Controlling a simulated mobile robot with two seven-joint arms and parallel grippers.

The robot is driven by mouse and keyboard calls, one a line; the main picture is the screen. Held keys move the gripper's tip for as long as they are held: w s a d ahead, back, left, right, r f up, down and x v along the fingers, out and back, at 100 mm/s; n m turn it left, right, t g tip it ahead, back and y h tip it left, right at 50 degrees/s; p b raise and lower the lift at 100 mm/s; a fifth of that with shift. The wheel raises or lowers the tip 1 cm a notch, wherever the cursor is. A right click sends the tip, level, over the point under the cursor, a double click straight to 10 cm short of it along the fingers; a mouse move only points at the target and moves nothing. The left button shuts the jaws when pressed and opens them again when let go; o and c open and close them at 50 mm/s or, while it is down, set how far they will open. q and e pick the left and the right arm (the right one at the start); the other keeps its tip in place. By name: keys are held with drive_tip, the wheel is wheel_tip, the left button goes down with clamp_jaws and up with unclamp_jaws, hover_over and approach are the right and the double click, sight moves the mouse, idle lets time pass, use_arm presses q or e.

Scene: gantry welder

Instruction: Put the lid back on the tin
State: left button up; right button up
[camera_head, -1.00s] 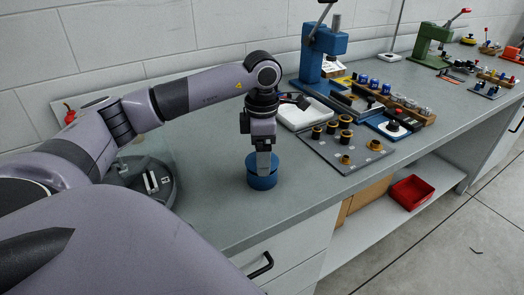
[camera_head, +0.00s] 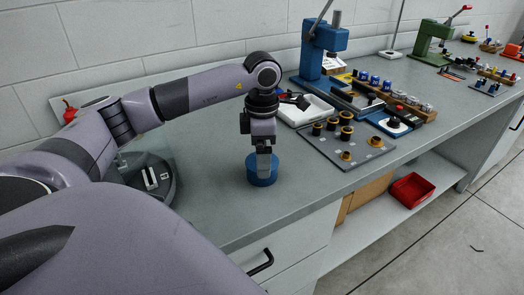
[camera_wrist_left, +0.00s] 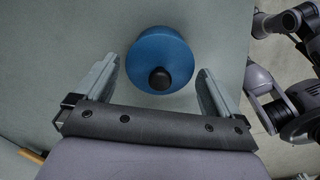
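A round blue tin (camera_head: 262,178) stands upright on the grey bench near its front edge. In the left wrist view, I look down on a blue lid (camera_wrist_left: 156,50) with a black knob (camera_wrist_left: 159,78); it appears to sit on the tin, though I cannot tell whether it is fully seated. My left gripper (camera_head: 264,175) points down at the tin and partly hides it. In the left wrist view, my left gripper (camera_wrist_left: 158,65) is open, one finger on each side of the lid, with visible gaps. My right gripper is not seen.
A grey plate (camera_head: 340,150) with black and brass parts lies to the right of the tin, and a white tray (camera_head: 305,110) behind it. A blue press (camera_head: 322,55) stands further back. A round dark device (camera_head: 150,178) stands left. Bench around the tin is clear.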

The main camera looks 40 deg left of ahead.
use_arm(q)
drive_tip(key=shift+r, duration=0.15)
wheel_tip(320, 180, up, 7)
idle(0.5)
drive_tip(key=shift+s, duration=0.1)
